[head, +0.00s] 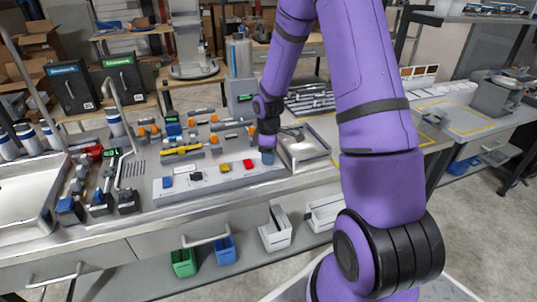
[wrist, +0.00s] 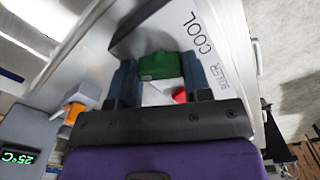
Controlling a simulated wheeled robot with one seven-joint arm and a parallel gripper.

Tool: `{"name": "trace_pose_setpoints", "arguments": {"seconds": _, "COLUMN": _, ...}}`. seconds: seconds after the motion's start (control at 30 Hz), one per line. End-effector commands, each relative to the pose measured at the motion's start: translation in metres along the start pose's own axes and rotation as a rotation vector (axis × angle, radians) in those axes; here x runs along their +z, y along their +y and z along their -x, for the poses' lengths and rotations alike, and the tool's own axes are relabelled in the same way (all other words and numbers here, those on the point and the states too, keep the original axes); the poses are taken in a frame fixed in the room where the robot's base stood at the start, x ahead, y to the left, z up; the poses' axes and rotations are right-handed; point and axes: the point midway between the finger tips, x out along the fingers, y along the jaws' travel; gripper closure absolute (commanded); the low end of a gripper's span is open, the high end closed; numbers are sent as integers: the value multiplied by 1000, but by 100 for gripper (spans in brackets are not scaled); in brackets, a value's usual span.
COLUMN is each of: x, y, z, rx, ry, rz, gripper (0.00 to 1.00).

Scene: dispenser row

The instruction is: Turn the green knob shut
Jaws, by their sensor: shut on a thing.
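The green knob (wrist: 160,66) shows in the wrist view between the two dark blue fingers of my gripper (wrist: 158,78). My gripper is shut on it, with one finger on each side. The panel (wrist: 222,42) beside it carries the printed word "COOL" and a smaller line of print. In the head view my gripper (head: 267,154) is at the right end of the light grey panel (head: 208,185). It hides the green knob there. How far the knob is turned cannot be told.
A metal tray (head: 304,148) lies close to the right of my gripper. Valves with orange parts stand behind, and a sink (head: 25,190) is at left.

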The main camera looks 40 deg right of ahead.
Motion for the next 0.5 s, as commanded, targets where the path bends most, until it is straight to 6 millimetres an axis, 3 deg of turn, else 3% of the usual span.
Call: {"name": "trace_pose_setpoints", "arguments": {"seconds": 0.5, "x": -1, "y": 0, "z": 0, "rx": 1, "ry": 0, "rz": -488, "gripper": 79}}
